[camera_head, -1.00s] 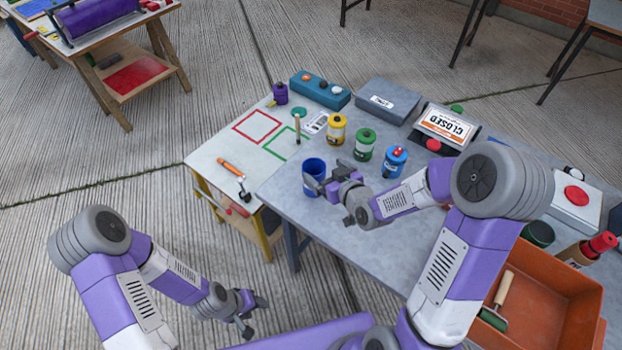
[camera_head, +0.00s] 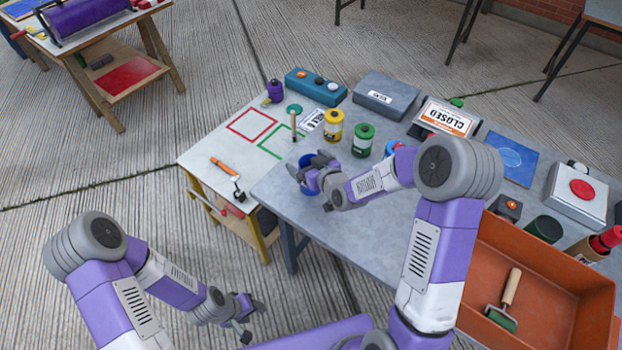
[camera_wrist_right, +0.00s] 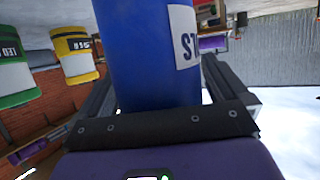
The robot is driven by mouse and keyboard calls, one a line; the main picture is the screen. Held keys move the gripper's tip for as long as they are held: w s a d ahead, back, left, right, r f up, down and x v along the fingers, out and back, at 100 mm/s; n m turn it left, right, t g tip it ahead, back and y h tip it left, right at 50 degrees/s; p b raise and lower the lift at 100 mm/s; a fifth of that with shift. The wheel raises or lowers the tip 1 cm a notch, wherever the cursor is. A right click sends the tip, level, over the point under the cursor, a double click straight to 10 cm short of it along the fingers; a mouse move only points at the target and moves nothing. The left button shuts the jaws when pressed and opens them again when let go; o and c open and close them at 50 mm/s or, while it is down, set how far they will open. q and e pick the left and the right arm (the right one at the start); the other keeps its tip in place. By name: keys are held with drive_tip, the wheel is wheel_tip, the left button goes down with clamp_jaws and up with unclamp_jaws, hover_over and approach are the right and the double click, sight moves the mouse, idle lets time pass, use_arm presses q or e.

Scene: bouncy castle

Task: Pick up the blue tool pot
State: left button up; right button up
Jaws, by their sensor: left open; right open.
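The blue tool pot (camera_head: 306,180) stands on the grey table near its left edge and is mostly hidden behind my right gripper (camera_head: 318,168) in the head view. In the right wrist view the blue pot (camera_wrist_right: 155,55), with a white label, fills the middle between the two open fingers of the right gripper (camera_wrist_right: 165,95). One finger is on each side of it; I cannot tell whether they touch it. My left gripper (camera_head: 252,318) is open and empty, low at the left, away from the table.
A yellow pot (camera_head: 333,126) and a green pot (camera_head: 362,140) stand behind the blue one. An orange tray (camera_head: 575,270) is at the right. The front of the grey table (camera_head: 330,235) is clear.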

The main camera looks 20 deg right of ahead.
drive_tip(key=shift+c, duration=0.5)
drive_tip(key=c, duration=1.4)
drive_tip(key=shift+r, duration=0.1)
drive_tip(key=shift+c, duration=0.5)
